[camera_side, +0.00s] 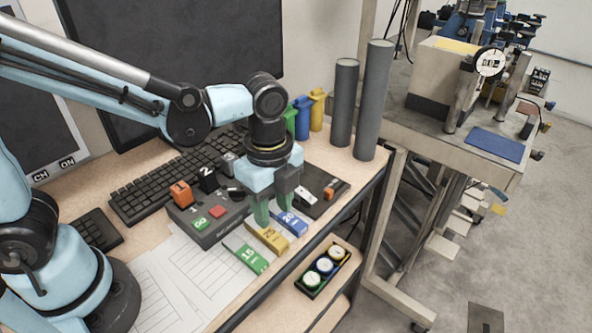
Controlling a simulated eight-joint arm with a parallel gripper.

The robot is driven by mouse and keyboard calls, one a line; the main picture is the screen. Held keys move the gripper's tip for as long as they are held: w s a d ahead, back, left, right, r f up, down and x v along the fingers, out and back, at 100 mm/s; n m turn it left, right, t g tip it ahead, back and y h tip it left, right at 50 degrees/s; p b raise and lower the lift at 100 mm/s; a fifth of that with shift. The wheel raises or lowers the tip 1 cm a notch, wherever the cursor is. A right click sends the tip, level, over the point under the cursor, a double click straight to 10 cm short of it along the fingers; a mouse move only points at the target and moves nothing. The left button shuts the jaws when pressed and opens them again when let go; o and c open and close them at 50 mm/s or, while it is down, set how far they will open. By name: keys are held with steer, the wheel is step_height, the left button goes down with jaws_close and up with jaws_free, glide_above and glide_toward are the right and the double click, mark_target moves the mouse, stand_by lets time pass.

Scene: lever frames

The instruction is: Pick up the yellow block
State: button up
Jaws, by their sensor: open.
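The yellow block (268,238), marked 25, lies on the table near its front edge. A green block (247,254), marked 15, is to its left, and a blue block (291,221), marked 20, to its right. My gripper (273,213) points down with its green fingers apart and nothing seen between them. The fingertips are just above and behind the yellow block, close to its rear end. They partly cover the rear ends of the blocks. I cannot tell whether the fingertips touch them.
A grey control box (205,218) with numbered levers stands behind left, by a black keyboard (165,175). Paper sheets (190,268) lie left. Two grey cylinders (372,100) stand at the back right. A tray with round dials (323,269) sits below the table edge.

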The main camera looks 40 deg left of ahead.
mark_target(274, 237)
steer(key=shift+f, duration=3.65)
steer(key=shift+c, duration=0.3)
jaws_close()
